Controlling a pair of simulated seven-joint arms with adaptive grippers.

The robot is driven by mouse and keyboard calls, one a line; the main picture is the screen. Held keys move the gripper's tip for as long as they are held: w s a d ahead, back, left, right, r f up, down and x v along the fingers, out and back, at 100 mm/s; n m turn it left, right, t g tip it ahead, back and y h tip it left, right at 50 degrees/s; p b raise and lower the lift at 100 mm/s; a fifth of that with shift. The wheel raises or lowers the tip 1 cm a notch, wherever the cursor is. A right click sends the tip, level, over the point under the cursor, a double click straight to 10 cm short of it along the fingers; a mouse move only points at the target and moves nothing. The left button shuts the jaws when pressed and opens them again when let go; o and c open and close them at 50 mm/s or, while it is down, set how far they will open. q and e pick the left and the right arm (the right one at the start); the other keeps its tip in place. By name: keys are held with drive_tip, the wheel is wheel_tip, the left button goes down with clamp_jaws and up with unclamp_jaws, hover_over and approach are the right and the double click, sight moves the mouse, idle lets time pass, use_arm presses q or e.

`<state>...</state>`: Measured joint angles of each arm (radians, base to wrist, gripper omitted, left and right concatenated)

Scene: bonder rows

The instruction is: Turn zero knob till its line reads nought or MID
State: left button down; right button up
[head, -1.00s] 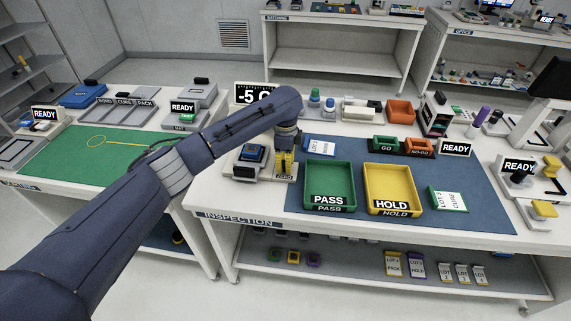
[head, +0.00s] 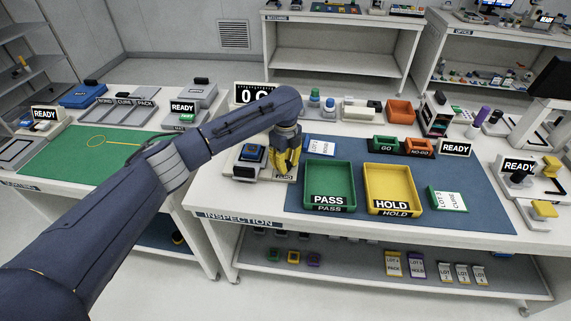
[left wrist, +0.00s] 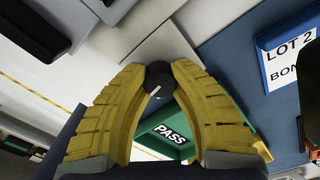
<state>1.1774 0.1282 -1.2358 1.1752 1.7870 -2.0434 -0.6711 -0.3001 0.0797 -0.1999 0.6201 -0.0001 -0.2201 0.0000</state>
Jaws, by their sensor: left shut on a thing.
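My left gripper (head: 285,165) points down over the scale unit at the left end of the inspection bench in the head view. In the left wrist view its yellow fingers (left wrist: 158,82) are shut on the dark round zero knob (left wrist: 159,76), which carries a short white line. In the head view the gripper hides the knob. The display (head: 252,93) behind the arm reads "0" followed by a partly hidden character; the arm covers its right part. A blue-topped block (head: 252,154) sits on the scale left of the gripper. My right gripper is not in view.
A green PASS tray (head: 331,177) and a yellow HOLD tray (head: 392,184) stand right of the gripper. A blue LOT 2 card (head: 321,144) lies close behind the PASS tray. A LOT 3 card (head: 448,199) lies farther right on the blue mat.

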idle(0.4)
use_arm(q)
drive_tip(key=c, duration=1)
unclamp_jaws()
wheel_tip(320, 180, up, 12)
